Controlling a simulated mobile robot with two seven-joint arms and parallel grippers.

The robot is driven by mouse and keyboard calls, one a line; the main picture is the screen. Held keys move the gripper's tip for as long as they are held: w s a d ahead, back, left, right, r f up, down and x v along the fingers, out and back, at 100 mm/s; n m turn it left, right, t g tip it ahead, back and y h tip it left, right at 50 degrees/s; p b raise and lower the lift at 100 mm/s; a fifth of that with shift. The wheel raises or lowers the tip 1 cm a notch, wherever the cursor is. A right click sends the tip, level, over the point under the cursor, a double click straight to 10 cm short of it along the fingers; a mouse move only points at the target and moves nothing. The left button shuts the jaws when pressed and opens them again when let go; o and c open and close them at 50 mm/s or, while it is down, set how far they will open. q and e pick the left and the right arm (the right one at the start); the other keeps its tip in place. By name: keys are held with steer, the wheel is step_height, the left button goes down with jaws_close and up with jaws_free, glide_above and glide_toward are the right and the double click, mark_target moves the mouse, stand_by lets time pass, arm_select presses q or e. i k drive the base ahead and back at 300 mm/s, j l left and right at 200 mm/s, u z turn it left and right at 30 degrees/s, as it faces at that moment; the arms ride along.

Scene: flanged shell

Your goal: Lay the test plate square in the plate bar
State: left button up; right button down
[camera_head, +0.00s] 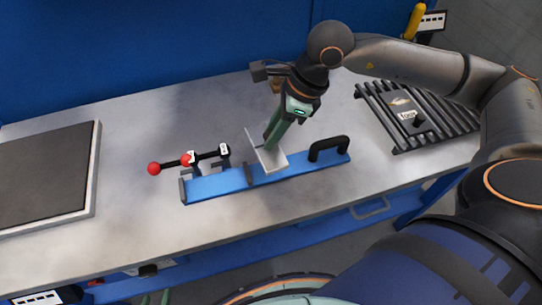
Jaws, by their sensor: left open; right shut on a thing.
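The plate bar (220,186) is a long blue bar lying on the bench, with a black handle at its right end and dark upright pieces at its left end and middle. My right gripper (271,138) points down over the bar and is shut on the pale test plate (270,161). The plate is at the bar, just right of the middle upright. Its lower part overlaps the bar in view, and I cannot tell whether it rests flat there. Two green fingertips of my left gripper (154,299) show apart at the bottom edge; the rest is out of frame.
Black levers with red knobs (154,169) stand behind the bar's left half. A dark pad with a pale rim (95,188) lies at the left. A black slatted rack (440,118) with a dark labelled piece (409,115) is at the right. The bench front (150,240) is clear.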

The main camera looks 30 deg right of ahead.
mark_target(216, 184)
steer(key=k+l+z, duration=0.25)
steer(key=z, duration=0.2)
steer(key=j+z, duration=0.15)
steer(key=j, duration=1.9)
